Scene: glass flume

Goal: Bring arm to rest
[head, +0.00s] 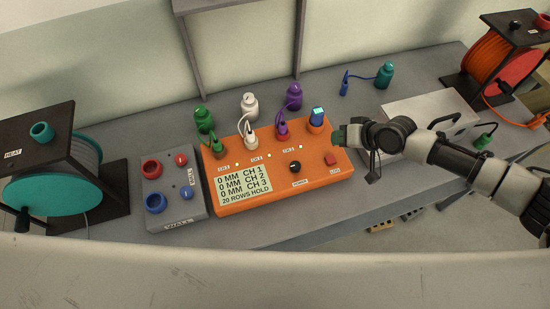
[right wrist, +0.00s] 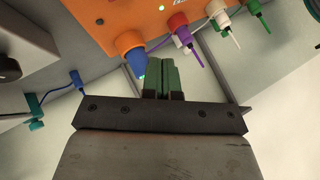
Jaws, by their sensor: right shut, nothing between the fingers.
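My right arm comes in from the right in the head view. Its gripper (head: 340,135) is at the right end of the orange control box (head: 240,197), close to the blue-topped piece in its orange socket (head: 317,118). In the right wrist view the green fingers of this gripper (right wrist: 167,72) are together and empty, beside the orange socket with its blue tip (right wrist: 135,58). I cannot tell whether they touch the box. My left gripper is not in view.
A grey panel (head: 188,206) with red and blue knobs stands left of the box. Cable reels stand at the far left (head: 60,200) and far right (head: 492,62). Green, white and purple bottles (head: 249,102) stand behind the box. A pale case (head: 405,105) lies under my right arm.

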